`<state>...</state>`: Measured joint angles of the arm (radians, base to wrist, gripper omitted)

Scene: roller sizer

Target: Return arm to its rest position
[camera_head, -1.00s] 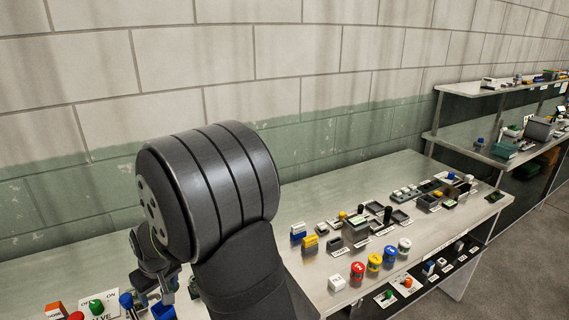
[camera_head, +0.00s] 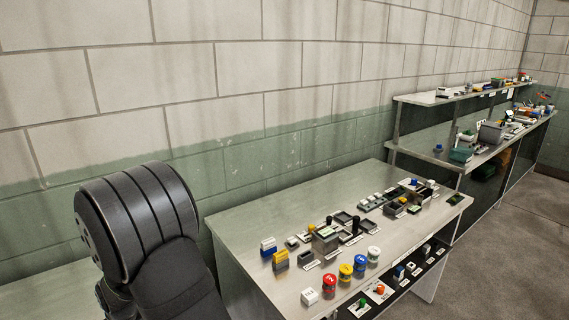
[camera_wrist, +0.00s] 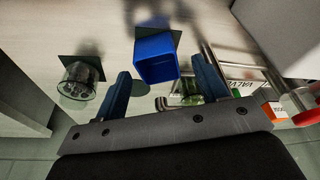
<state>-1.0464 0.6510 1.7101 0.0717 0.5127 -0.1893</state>
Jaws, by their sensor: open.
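My arm (camera_head: 140,225) stands at the lower left of the head view, its dark rounded joint in front of the wall. My gripper (camera_wrist: 160,65) shows in the wrist view as two blue fingers spread apart on a grey bar. It is open. A blue open-topped container (camera_wrist: 156,60) appears between and beyond the fingertips, on a dark square; whether a finger touches it is unclear. In the head view the gripper is hidden or out of frame.
A bench (camera_head: 240,215) with small coloured parts and jars stands right of my arm. A two-level shelf (camera_head: 425,150) is beyond it. A glass jar (camera_wrist: 82,82) and a white label plate (camera_wrist: 240,82) show in the wrist view. The wall (camera_head: 220,70) is behind.

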